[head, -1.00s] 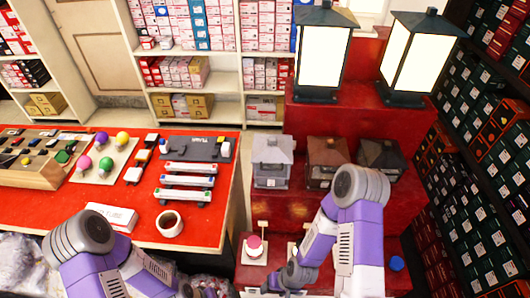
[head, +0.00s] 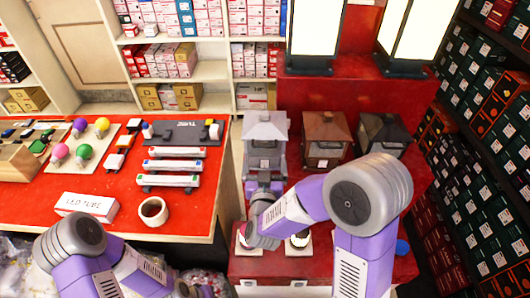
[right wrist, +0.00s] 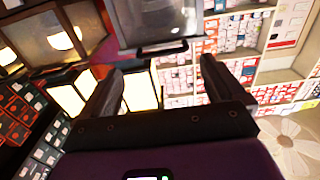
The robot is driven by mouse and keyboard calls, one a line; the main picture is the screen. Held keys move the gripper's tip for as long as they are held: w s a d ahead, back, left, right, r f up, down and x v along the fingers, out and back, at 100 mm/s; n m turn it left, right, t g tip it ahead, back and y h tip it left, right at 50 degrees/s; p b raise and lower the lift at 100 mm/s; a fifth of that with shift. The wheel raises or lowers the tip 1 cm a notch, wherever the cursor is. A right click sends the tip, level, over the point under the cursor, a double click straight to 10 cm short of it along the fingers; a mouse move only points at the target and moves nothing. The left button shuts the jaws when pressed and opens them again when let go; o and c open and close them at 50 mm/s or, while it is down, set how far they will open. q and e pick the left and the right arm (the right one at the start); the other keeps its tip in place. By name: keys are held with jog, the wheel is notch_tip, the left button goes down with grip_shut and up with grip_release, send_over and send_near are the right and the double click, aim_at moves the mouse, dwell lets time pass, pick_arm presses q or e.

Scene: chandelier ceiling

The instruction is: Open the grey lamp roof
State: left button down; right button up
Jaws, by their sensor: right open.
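The grey lamp (head: 266,155), with a pale grey sloped roof (head: 266,125), stands on the red stepped shelf, left of the brown lamp. My right gripper (head: 265,184) is just in front of the lamp's lower body, below its roof. The wrist hides much of the gripper in the head view. In the right wrist view the two dark fingers (right wrist: 160,68) are apart with nothing between them. A grey-framed glassy body (right wrist: 155,22), likely the grey lamp, shows just beyond the fingertips; its roof is not clear there. The left arm shows at lower left, but its gripper does not.
A brown lamp (head: 325,138) and a dark lamp (head: 384,134) stand right of the grey one. Two large lit lamps are on the step above. Small buttons on white plates (head: 298,241) sit below. A red table (head: 110,200) with bulbs and tubes is left.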

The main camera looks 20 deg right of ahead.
jog(key=shift+x, duration=2.6)
